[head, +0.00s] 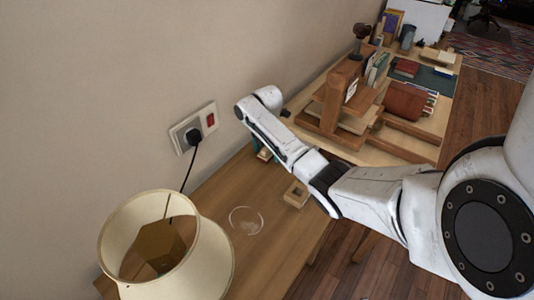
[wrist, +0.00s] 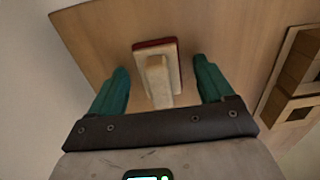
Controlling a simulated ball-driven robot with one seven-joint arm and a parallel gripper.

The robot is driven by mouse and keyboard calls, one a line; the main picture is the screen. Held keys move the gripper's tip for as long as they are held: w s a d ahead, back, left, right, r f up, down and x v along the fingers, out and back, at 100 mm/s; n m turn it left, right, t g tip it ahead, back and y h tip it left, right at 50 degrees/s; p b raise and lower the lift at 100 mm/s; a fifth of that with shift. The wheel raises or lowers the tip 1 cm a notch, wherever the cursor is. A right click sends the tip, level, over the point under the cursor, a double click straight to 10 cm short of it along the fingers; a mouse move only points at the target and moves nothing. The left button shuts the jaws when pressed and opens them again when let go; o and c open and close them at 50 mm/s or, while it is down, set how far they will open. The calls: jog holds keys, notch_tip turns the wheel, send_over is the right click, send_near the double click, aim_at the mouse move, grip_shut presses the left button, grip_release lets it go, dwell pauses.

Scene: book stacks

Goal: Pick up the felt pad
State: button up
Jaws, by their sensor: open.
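The felt pad appears to be the small block with a dark red edge and a pale raised grip (wrist: 157,78) in the wrist view. It lies on the wooden table top, between and beyond my fingers. My gripper (wrist: 161,68) is open, with one teal finger on each side of the pale grip and a gap at both sides. In the head view, part of a small pale and red object (head: 264,155) shows beside my arm, near the wall, and is probably the same pad. My arm mostly hides the gripper there.
A lamp (head: 170,250), a clear round dish (head: 246,220) and a square wooden block with a hole (head: 296,194) stand on the near table. A plugged socket (head: 192,128) is on the wall. Wooden racks with books (head: 405,101) stand beyond my arm.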

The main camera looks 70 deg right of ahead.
jog(key=shift+c, duration=0.2)
jog(key=c, duration=1.1)
jog(key=shift+r, duration=0.1)
jog(key=shift+r, duration=0.6)
jog(key=s+a+r+p, duration=0.5)
jog(key=s+r+p, duration=0.4)
jog(key=s+r, duration=0.2)
jog(key=shift+s+r, duration=0.3)
jog(key=shift+s, duration=0.75)
